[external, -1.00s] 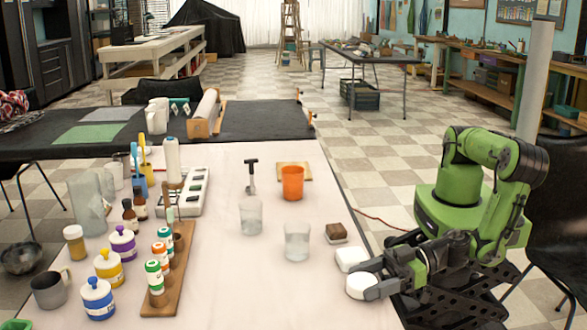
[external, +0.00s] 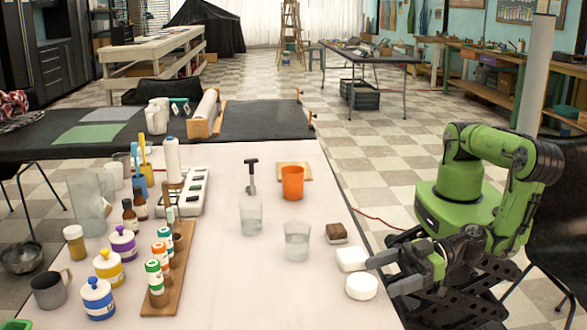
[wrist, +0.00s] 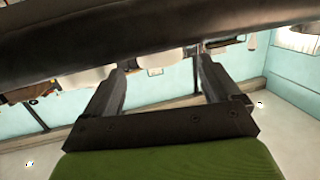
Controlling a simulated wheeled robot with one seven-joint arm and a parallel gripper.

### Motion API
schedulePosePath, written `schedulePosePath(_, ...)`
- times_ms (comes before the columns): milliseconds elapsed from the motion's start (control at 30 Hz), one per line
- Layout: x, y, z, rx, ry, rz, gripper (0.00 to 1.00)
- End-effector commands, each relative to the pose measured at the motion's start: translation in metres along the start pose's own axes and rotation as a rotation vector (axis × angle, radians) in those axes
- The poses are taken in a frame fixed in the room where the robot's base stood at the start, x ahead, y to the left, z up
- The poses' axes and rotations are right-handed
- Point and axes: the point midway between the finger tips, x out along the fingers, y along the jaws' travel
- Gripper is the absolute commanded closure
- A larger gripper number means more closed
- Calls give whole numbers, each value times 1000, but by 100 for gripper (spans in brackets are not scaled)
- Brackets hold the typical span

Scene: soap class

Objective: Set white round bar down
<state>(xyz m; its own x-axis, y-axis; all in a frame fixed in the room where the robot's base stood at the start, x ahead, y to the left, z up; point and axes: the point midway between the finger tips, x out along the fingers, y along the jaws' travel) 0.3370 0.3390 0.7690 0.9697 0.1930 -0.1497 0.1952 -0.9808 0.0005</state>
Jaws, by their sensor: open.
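The white round bar (external: 361,286) lies flat on the white table near its right edge in the external view. A white square bar (external: 351,258) lies just behind it, and a brown bar (external: 336,235) lies farther back. My gripper (external: 380,277) is open and empty, just right of the white round bar, with its fingers pointing left. A gap shows between the round bar and the fingers. In the wrist view the two fingers of my gripper (wrist: 162,85) are spread with nothing held between them. Pale shapes beyond them cannot be identified clearly.
Two clear glasses (external: 297,241) and an orange cup (external: 292,183) stand left of and behind the bars. A wooden rack (external: 179,262) with small bottles stands farther left. The white table's front middle (external: 260,295) is clear.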

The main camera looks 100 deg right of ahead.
Motion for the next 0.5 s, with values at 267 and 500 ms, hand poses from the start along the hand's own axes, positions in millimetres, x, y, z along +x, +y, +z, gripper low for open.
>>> schedulePosePath(267,-32,0,0,1,1,0,5)
schedulePosePath(500,-31,0,0,1,1,0,5)
